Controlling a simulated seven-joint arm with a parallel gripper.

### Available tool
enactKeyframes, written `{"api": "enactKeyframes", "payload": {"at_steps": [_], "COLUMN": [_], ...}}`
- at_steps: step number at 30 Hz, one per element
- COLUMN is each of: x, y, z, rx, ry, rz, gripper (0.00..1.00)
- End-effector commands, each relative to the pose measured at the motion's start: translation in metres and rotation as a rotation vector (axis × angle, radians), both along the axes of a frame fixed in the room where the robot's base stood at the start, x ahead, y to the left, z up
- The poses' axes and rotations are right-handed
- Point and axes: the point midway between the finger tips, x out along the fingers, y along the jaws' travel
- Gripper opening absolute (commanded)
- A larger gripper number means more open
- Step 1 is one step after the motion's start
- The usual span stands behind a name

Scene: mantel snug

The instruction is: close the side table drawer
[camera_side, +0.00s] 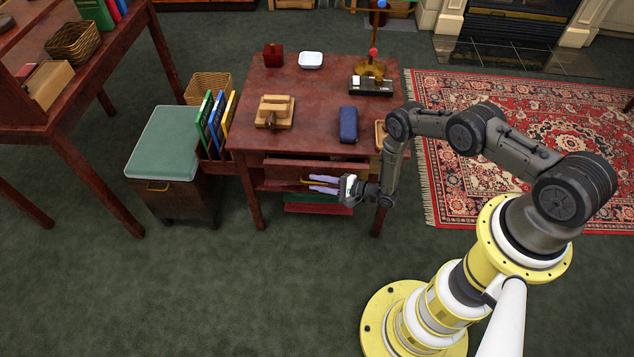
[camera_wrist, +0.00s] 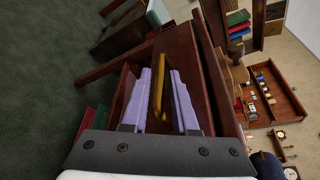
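The dark red wooden side table (camera_side: 320,95) stands left of my arm. Its drawer front (camera_side: 315,165) sits below the tabletop, with a dark gap above it, so the drawer looks partly pulled out. The brass handle (camera_side: 290,182) is on the drawer front. My gripper (camera_side: 312,183), with lavender fingers, reaches in from the right at the handle. In the wrist view, the handle (camera_wrist: 158,85) lies between the fingers of my gripper (camera_wrist: 160,75). The fingers are apart, with visible gaps to the handle. How far the drawer is out is hard to tell.
On the tabletop are a blue case (camera_side: 348,124), a wooden block item (camera_side: 274,112), a white dish (camera_side: 311,60) and a black device (camera_side: 370,85). Upright books (camera_side: 215,122) and a green-topped cabinet (camera_side: 165,145) stand left of the table. Floor in front is clear.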

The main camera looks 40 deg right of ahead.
Motion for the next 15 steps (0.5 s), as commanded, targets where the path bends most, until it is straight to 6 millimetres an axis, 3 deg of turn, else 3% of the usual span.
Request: {"api": "enactKeyframes", "payload": {"at_steps": [10,15], "x": [0.0038,0.0036], "y": [0.0021,0.0020], "z": [-0.0010,-0.0009], "rx": [0.001,0.000], "ry": [0.000,0.000], "rz": [0.000,0.000], "gripper": [0.27,0.00]}}
